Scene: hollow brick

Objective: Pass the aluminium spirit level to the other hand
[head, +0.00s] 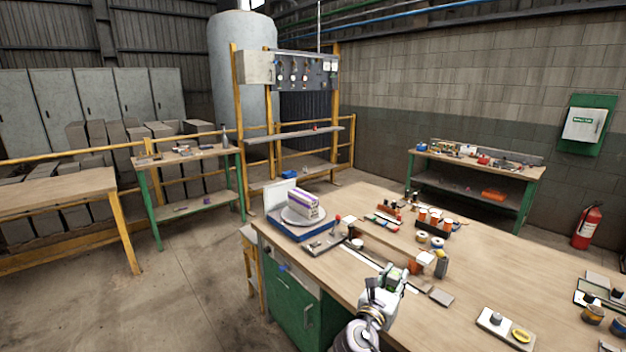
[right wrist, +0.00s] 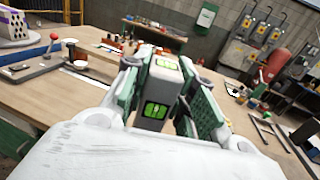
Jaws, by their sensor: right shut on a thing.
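My right gripper (head: 384,290) is over the near edge of the wooden workbench in the head view. In the right wrist view its two green-padded fingers (right wrist: 168,92) are shut on a grey block-like bar with bright green windows (right wrist: 157,84), which looks like the aluminium spirit level seen end-on. The bar sits between the fingers, with its near end towards the camera. Its full length is hidden or foreshortened, and in the head view I cannot clearly separate it from the gripper. My left gripper is not in view.
The workbench (head: 480,260) carries a hollow brick (head: 304,204) on a round plate at its far left. Jars and small tools stand around the middle. A tray with a yellow ring (head: 506,326) lies at the front right. Bare wood lies right of my right gripper.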

